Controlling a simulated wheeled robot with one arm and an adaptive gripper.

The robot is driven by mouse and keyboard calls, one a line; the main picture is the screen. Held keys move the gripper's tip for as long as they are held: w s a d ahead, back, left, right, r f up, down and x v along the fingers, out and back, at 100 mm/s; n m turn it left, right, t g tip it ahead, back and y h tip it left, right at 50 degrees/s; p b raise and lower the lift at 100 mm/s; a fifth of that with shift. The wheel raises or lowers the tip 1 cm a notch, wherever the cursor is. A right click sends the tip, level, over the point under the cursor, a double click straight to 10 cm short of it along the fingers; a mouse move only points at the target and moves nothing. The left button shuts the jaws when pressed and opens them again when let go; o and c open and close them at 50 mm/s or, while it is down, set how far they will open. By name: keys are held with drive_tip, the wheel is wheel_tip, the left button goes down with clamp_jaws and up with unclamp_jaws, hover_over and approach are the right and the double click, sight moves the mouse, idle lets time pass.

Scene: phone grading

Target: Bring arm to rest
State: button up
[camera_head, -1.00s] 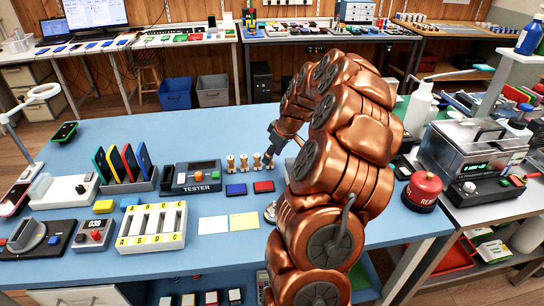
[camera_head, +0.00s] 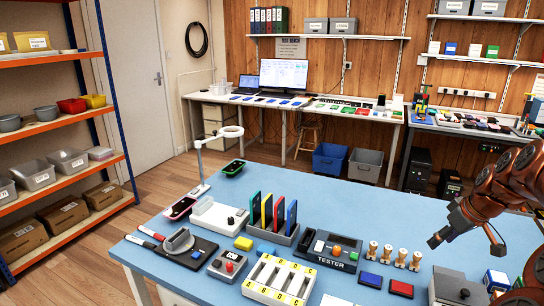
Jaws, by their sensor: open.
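My copper arm (camera_head: 497,190) comes in from the right edge. My gripper (camera_head: 436,238) shows dark at its end, over the right part of the blue workbench (camera_head: 340,195). It is open, and I see nothing held in it. It appears just right of several wooden-handled stamps (camera_head: 388,252), apart from them in the picture. Part of the arm is cut off by the right edge.
On the bench stand a tester (camera_head: 331,255), a rack (camera_head: 282,234) of upright coloured phones, a white slotted tray (camera_head: 279,282) and a ring lamp (camera_head: 203,160). Red (camera_head: 401,288) and blue (camera_head: 371,280) pads lie near the stamps. Orange shelving (camera_head: 60,130) stands left.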

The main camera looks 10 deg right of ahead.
drive_tip(key=s+a+r+n+g+y+p, duration=0.1)
drive_tip(key=s+a+r+p, duration=0.1)
drive_tip(key=a, duration=1.1)
drive_tip(key=s+a+r+g+p, duration=0.1)
drive_tip(key=a+r+g, duration=0.15)
drive_tip(key=a, duration=1.05)
drive_tip(key=s+a+m+g+p, duration=0.1)
drive_tip(key=s+a, duration=0.3)
drive_tip(key=s, duration=0.3)
drive_tip(key=s+a+f+g+h+p, duration=0.1)
drive_tip(key=s+a, duration=0.3)
drive_tip(key=s, duration=0.3)
drive_tip(key=s+a+m+g+p, duration=0.1)
drive_tip(key=s+a, duration=0.2)
drive_tip(key=s, duration=0.5)
drive_tip(key=shift+a+f+m+h, duration=0.2)
drive_tip(key=shift+a+m+h, duration=0.1)
drive_tip(key=shift+a, duration=0.1)
drive_tip(key=shift+c, duration=0.3)
drive_tip(key=shift+c, duration=0.8)
drive_tip(key=shift+d, duration=0.15)
